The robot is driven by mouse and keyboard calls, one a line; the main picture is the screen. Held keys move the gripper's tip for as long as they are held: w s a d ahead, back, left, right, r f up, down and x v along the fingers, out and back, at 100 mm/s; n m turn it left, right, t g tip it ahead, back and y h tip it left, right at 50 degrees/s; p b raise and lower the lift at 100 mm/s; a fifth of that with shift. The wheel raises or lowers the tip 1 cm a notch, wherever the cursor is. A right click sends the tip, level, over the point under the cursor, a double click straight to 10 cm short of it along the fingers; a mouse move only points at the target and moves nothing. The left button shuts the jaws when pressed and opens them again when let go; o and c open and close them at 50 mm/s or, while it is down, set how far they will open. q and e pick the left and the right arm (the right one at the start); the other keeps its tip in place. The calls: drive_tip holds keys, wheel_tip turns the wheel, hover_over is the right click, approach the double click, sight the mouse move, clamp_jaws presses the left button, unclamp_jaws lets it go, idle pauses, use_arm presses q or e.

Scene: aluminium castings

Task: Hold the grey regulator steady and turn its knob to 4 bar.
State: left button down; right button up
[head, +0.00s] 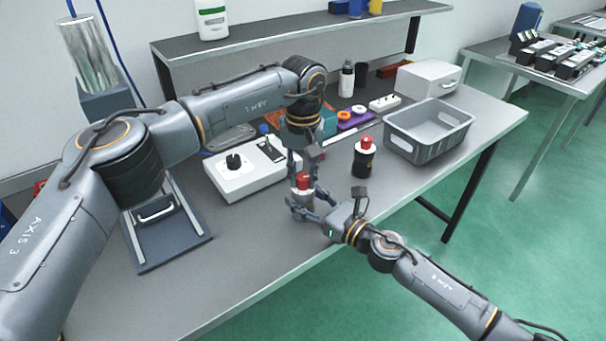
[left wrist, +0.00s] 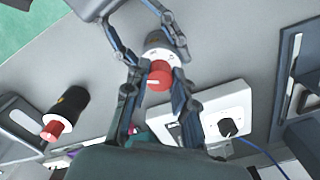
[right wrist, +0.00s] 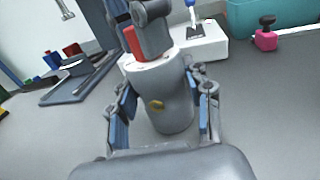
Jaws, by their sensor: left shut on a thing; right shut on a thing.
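The grey regulator (head: 304,203) stands upright near the table's front edge, its red knob (head: 303,180) on top. The right wrist view shows its grey body (right wrist: 168,88) with a small brass fitting. My right gripper (head: 310,210) is shut around the body from the side, one finger on each side. My left gripper (head: 302,176) reaches down from above and is shut on the red knob (left wrist: 159,77). The knob's scale marks are too small to read. A black regulator with a red knob (head: 364,160) stands apart, to the right.
A white box with a black knob (head: 247,178) stands behind left of the grey regulator. A grey bin (head: 428,145) is at the right, with a white case (head: 427,80) behind it. A dark tray (head: 160,238) lies at the left. The table's front is clear.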

sight(303, 177)
use_arm(q)
drive_tip(key=shift+w+a+m, duration=0.1)
drive_tip(key=shift+a+m, duration=0.05)
drive_tip(key=shift+m, duration=0.65)
drive_tip(key=c, duration=1.1)
unclamp_jaws()
drive_tip(key=shift+r, duration=0.1)
wheel_tip(303, 177, up, 12)
drive_tip(key=shift+f, duration=0.1)
